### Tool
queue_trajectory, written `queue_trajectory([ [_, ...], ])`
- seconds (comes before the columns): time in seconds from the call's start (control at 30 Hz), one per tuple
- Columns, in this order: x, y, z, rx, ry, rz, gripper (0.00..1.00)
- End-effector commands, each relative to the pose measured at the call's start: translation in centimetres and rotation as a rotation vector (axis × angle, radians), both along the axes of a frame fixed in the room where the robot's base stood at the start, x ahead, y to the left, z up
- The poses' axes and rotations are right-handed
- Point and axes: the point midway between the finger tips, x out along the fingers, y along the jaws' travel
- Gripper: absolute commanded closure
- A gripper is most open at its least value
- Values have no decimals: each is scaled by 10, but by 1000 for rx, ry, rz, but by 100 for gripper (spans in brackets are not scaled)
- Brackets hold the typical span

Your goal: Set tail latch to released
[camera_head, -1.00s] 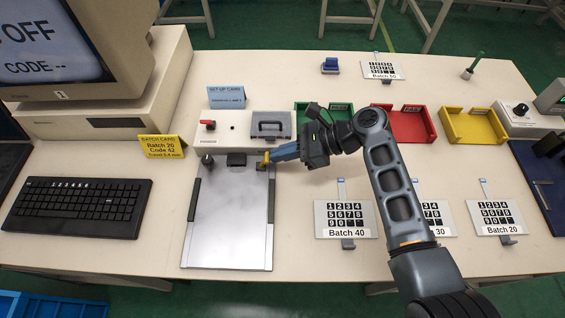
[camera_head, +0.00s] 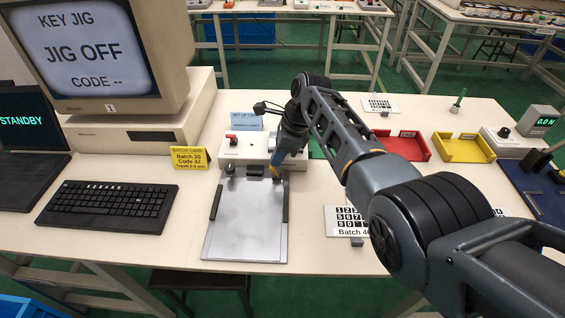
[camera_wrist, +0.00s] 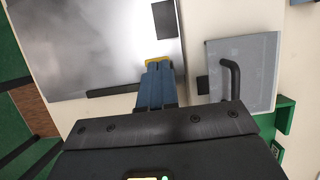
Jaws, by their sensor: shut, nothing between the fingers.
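The key jig has a bare silver plate (camera_head: 245,225) with dark side rails, also at the upper left of the wrist view (camera_wrist: 90,40). A black block (camera_head: 255,170) and a dark knob (camera_head: 230,170) sit at its far edge; the block also shows in the wrist view (camera_wrist: 165,18). I cannot tell which part is the tail latch; no label for it is readable. My gripper (camera_head: 275,173) is shut and empty, pointing down at the plate's far right corner. In the wrist view its blue fingers (camera_wrist: 153,70) end in yellow over the plate's edge. Contact cannot be told.
A grey panel with a dark handle (camera_wrist: 240,75) lies close right of my fingers in the wrist view. The monitor (camera_head: 90,45) reads JIG OFF. A yellow batch card (camera_head: 188,158) and a keyboard (camera_head: 108,207) stand left. Red (camera_head: 405,147) and yellow (camera_head: 462,148) trays are right.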

Motion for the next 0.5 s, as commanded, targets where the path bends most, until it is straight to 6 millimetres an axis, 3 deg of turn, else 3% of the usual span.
queue_trajectory([
  [0.5,-1,2,7,-11,3,0,100],
])
